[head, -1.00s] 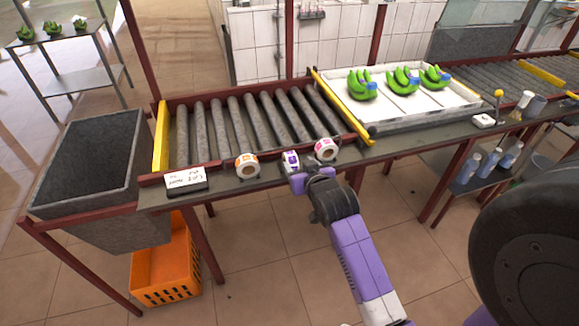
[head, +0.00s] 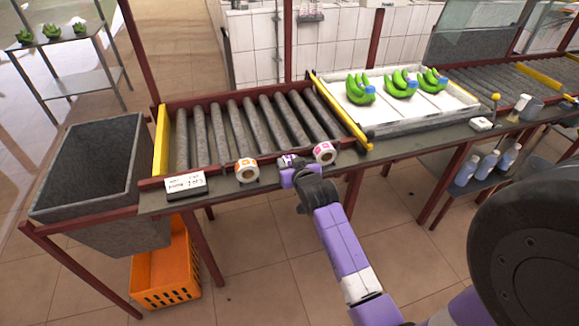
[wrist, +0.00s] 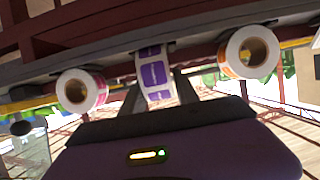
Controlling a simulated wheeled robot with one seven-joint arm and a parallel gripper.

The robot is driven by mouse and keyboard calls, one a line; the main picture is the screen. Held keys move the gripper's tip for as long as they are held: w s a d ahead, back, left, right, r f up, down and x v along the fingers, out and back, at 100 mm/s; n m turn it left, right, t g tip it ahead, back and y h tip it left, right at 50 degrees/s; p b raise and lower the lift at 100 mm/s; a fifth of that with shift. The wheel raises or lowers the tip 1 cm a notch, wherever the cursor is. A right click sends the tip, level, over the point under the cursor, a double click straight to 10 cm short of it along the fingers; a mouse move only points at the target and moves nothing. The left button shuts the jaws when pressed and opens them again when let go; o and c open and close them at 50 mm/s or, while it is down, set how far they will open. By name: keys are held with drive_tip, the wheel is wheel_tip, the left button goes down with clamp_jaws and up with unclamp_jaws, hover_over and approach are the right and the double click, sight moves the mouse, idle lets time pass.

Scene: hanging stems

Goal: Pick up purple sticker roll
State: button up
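The purple sticker roll (wrist: 154,76), white with purple labels, is in the middle of the wrist view, hanging at the table edge. In the head view only a small part of the purple roll (head: 286,160) shows; my gripper hides the rest. My gripper (head: 289,169) is right in front of it. In the wrist view my gripper (wrist: 158,92) has its two dark fingers apart, one on each side of the roll's near end. I cannot tell whether either finger touches it.
An orange sticker roll (head: 247,170) and a pink sticker roll (head: 324,153) sit close on either side. Behind them is the roller conveyor (head: 235,130). A white card (head: 185,184) stands at left. A white tray (head: 415,110) holds green banana bunches.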

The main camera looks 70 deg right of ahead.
clamp_jaws()
drive_tip(key=shift+r, duration=0.15)
